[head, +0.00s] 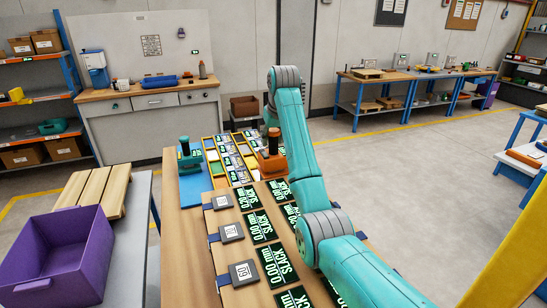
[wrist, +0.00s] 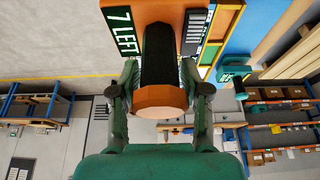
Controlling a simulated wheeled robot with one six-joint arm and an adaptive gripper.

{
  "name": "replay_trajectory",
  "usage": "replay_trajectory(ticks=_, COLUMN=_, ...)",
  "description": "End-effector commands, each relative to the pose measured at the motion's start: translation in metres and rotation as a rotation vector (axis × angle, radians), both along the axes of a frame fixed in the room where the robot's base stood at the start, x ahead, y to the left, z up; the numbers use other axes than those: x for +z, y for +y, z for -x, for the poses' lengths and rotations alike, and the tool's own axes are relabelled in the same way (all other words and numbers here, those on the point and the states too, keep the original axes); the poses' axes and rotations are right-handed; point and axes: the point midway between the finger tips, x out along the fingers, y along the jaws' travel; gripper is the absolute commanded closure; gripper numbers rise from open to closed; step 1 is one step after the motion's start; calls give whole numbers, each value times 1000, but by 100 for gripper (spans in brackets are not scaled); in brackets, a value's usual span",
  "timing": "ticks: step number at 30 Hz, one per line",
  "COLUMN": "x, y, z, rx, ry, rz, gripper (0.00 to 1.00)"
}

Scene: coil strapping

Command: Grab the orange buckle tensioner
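The orange buckle tensioner (head: 271,166) stands on the bench, with a dark upright handle, near the far end of the panel. In the wrist view, its black handle (wrist: 158,55) with an orange end cap (wrist: 160,98) lies between the two fingers of my gripper (wrist: 160,72). The fingers are close along both sides of the handle. Whether they press on it or leave a small gap, I cannot tell. In the head view my arm hides most of the gripper. A teal tool of similar shape (head: 188,156) stands on a blue mat to the left.
The wooden bench holds a panel of dark slack displays (head: 263,228) and grey tagged plates (head: 231,232). Just beyond is a yellow-edged tray (head: 228,152) of small parts. A purple bin (head: 62,258) and a pallet (head: 92,190) stand at left.

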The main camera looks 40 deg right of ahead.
Motion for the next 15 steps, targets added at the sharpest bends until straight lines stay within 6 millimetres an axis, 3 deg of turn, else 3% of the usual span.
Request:
replay_trajectory(ticks=1, x=0, y=0, z=0, rx=0, ry=0, rz=0, gripper=74)
replay_trajectory(ticks=4, x=0, y=0, z=0, rx=0, ry=0, rz=0, gripper=98)
replay_trajectory(ticks=15, x=3, y=0, z=0, rx=0, ry=-5, rz=2, gripper=100)
